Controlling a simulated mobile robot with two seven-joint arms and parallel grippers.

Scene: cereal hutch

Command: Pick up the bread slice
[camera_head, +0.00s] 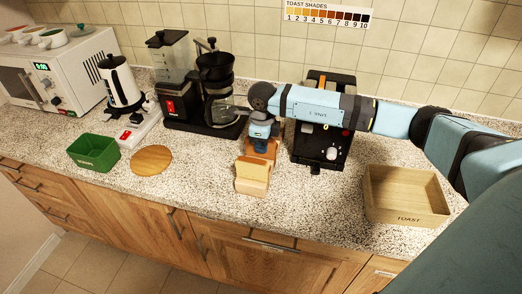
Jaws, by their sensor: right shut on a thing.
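My right gripper (262,144) comes down from above at the middle of the counter, its arm reaching in from the right. It is shut on the bread slice (254,170), a pale tan piece with a browner edge, just below and in front of the fingers. The fingertips are small and partly hidden. My left gripper is not in view.
A black toaster (321,150) stands behind and right of the gripper, under my right arm. A coffee maker (218,90) is close on the left. A wooden TOAST tray (405,217) lies right. A round board (151,160) and green bin (93,165) lie left.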

